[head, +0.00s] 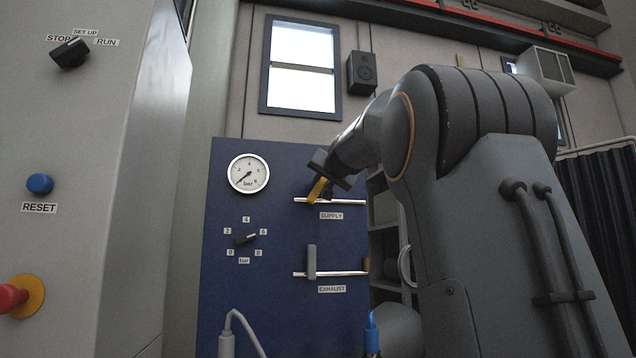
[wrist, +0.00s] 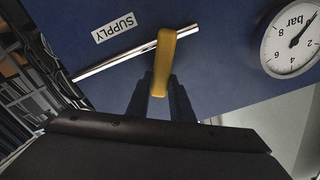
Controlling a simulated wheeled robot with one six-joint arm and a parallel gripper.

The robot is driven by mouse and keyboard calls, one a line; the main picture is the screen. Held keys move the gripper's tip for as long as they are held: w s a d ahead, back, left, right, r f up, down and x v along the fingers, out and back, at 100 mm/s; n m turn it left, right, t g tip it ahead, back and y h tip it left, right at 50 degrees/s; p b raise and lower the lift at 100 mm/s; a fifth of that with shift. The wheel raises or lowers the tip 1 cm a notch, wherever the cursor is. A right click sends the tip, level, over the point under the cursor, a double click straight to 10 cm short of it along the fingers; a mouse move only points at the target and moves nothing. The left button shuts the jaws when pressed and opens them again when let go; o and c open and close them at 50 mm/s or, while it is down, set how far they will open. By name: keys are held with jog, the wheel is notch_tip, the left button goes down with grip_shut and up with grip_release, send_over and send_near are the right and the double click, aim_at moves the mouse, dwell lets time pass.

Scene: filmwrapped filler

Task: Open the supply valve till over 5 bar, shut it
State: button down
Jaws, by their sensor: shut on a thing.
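The supply valve's yellow lever (head: 318,190) sits on the upper silver pipe of the blue panel, above the SUPPLY label (head: 331,216). It stands across the pipe at a slant; the wrist view also shows the lever (wrist: 164,62). My gripper (wrist: 160,97) is shut on the lever's free end; in the head view my gripper (head: 322,188) partly hides it. The pressure gauge (head: 249,174) is at the panel's upper left. Its needle points down-left, near the low end of the scale. The gauge also shows in the wrist view (wrist: 291,40).
Below is the exhaust lever (head: 311,261), grey and upright across its pipe. A black selector knob (head: 246,238) sits under the gauge. A grey cabinet at left carries a rotary switch (head: 70,52), a blue reset button (head: 40,184) and a red button (head: 12,298).

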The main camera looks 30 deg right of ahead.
jog(key=shift+s+d+f+m+b, duration=0.15)
jog(key=shift+d+f+m+b, duration=0.45)
jog(key=shift+m, duration=1.25)
jog(key=shift+s+d+f+m+b, duration=0.1)
jog(key=shift+d+f+m, duration=0.25)
jog(key=shift+f+m, duration=1.15)
jog(key=shift+s+d+f+m+b, duration=0.15)
jog(key=shift+d+f+m+b, duration=0.25)
jog(key=shift+m, duration=1.85)
jog(key=c, duration=1.6)
grip_release()
jog(key=shift+o, duration=0.2)
jog(key=shift+s, duration=0.1)
jog(key=b+v, duration=0.1)
jog(key=v, duration=0.6)
jog(key=shift+s, duration=0.35)
